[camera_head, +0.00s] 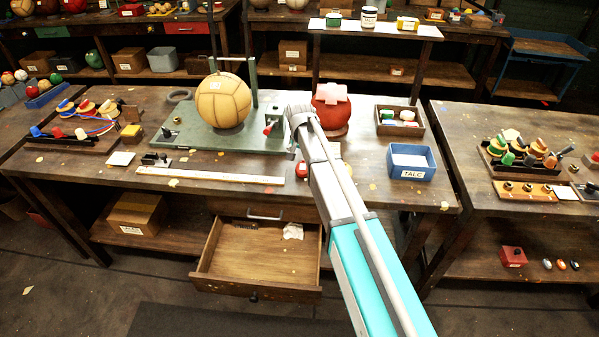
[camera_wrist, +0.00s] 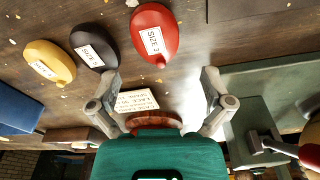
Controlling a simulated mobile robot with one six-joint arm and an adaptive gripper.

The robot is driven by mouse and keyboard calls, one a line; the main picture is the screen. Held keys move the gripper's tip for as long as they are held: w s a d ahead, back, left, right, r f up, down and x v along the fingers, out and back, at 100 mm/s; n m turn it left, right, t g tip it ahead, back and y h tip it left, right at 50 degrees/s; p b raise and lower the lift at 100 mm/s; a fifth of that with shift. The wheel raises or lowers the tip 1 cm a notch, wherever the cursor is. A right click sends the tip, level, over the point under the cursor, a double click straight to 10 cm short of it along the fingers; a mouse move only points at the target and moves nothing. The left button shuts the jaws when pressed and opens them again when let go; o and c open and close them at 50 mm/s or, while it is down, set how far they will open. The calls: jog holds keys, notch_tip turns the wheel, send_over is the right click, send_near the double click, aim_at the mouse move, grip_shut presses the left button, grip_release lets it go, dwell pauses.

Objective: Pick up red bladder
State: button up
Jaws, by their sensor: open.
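The red bladder (camera_wrist: 155,35) is a flattened oval with a white SIZE 3 label, lying on the wooden bench at the top middle of the wrist view. In the head view only a bit of red (camera_head: 302,170) shows beside my arm, and the rest is hidden. My gripper (camera_wrist: 161,82) is open and empty above the bench. The red bladder lies beyond its fingertips in the wrist view, apart from them. In the head view my gripper (camera_head: 297,122) is between the green fixture and the red ball.
A black bladder (camera_wrist: 92,48) and a yellow bladder (camera_wrist: 50,62) lie beside the red one. A blue TALC box (camera_head: 411,162), a green fixture plate (camera_head: 180,132) with a tan ball (camera_head: 223,100), and a patched red ball (camera_head: 331,108) stand nearby. A drawer (camera_head: 258,262) hangs open below.

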aim_at(303, 166)
dwell(0.4)
jog(key=f+b, duration=0.3)
jog(key=shift+s+d+f, duration=0.2)
jog(key=shift+d+f, duration=0.05)
jog(key=shift+w+f+b, duration=0.15)
jog(key=shift+f+b, duration=0.7)
jog(key=shift+b, duration=0.25)
jog(key=c, duration=1)
jog(key=shift+r, duration=0.1)
